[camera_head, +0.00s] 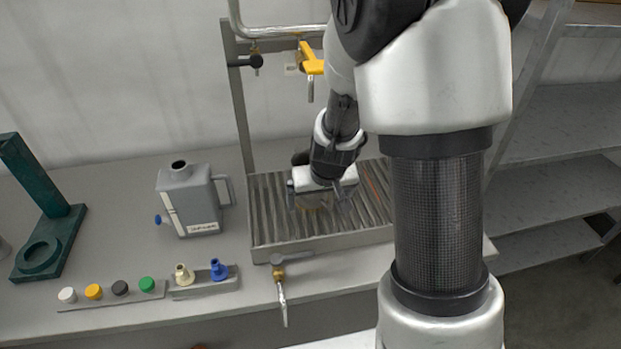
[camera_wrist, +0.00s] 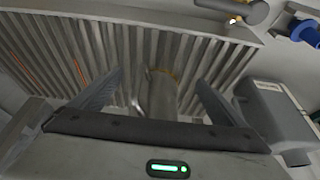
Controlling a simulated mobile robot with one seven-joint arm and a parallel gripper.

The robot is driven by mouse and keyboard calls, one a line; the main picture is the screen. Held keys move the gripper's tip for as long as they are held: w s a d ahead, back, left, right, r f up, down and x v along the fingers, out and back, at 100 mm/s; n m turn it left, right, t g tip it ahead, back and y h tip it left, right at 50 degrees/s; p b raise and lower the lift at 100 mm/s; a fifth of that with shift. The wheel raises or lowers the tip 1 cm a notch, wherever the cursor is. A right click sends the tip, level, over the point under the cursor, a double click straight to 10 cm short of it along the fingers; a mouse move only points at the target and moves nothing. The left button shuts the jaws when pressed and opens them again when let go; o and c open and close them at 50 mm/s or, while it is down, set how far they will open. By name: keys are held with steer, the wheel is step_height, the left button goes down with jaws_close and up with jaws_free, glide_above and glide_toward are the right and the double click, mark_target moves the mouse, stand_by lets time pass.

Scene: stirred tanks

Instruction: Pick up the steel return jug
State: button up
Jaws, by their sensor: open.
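My gripper (camera_head: 319,201) is open and points down over the ribbed steel drain tray (camera_head: 270,225). In the wrist view its two fingers (camera_wrist: 159,82) stand apart, one on each side of a narrow steel vessel with a yellowish rim (camera_wrist: 160,92), which looks like the steel return jug. The vessel appears between the fingers with gaps on both sides; I cannot tell its depth between them. In the head view it is mostly hidden by my gripper.
A grey can with handle and label (camera_head: 190,203) stands left of the tray. Coloured caps (camera_head: 120,288) and a blue fitting (camera_head: 218,269) line the front. A lever valve (camera_head: 279,272) sits at the tray's front. A yellow-handled valve (camera_head: 311,62) hangs behind. A green stand (camera_head: 45,235) is far left.

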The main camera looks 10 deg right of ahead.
steer(key=w, duration=0.4)
steer(key=shift+w+p, duration=0.3)
steer(key=shift+p, duration=0.05)
steer(key=w+f, duration=0.2)
steer(key=shift+w, duration=0.4)
steer(key=shift+w+f, duration=0.25)
steer(key=shift+f, duration=0.1)
steer(key=c, duration=1.5)
